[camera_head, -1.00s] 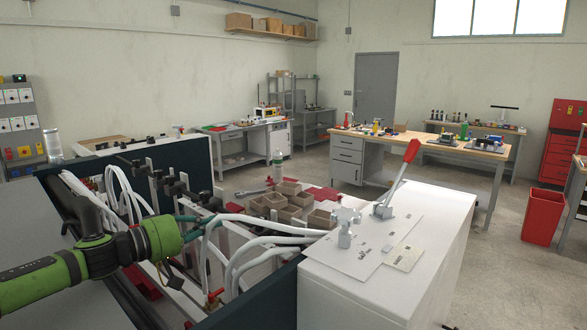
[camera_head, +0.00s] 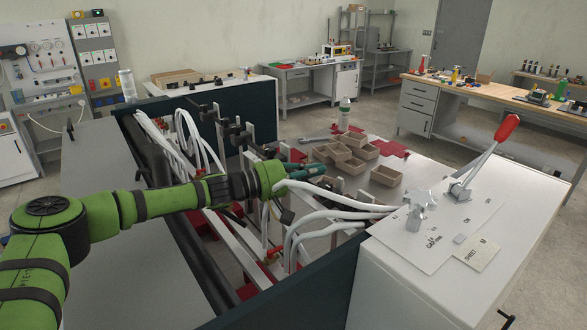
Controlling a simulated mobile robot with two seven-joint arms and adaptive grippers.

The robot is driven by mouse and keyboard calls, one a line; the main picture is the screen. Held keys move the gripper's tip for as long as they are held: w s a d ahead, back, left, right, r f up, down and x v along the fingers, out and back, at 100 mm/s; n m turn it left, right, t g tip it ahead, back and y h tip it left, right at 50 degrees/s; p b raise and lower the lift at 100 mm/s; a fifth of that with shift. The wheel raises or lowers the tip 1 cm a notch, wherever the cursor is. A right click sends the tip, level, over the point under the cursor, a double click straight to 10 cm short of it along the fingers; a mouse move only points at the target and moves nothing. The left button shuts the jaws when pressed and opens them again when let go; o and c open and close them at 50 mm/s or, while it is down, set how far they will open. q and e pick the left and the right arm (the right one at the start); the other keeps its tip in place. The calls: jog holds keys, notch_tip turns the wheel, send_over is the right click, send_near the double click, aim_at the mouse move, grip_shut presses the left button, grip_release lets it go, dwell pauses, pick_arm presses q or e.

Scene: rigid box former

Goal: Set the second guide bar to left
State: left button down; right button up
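The box former carries a row of upright light guide bars with black clamps (camera_head: 236,133) at mid-left. I cannot tell which of them is the second guide bar. My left gripper (camera_head: 312,172), with teal fingers, reaches in from the left over the machine's middle. It is near the front end of the clamp row and close to the small brown boxes. My arm hides part of the bars and rails below it. The finger gap is too small to judge. My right gripper is not in view.
A white cabinet (camera_head: 440,285) at the right front bears a red-handled lever (camera_head: 494,152) and a grey star knob (camera_head: 418,208). White hoses (camera_head: 320,225) loop beside my arm. Several open brown boxes (camera_head: 357,140) lie beyond the gripper, with a bottle (camera_head: 344,115) behind them.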

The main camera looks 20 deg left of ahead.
aim_at(327, 184)
pick_arm(q)
jog(key=shift+s+d+r+p, duration=0.1)
jog(key=shift+s+d+p, duration=0.3)
jog(key=shift+s+d, duration=0.85)
jog(key=shift+w, duration=0.1)
jog(key=shift+s+d, duration=0.4)
jog(key=shift+d, duration=0.2)
jog(key=shift+s+d, duration=0.4)
jog(key=shift+d, duration=0.2)
jog(key=shift+s+a, duration=0.2)
jog(key=shift+a, duration=0.2)
jog(key=v, duration=1.1)
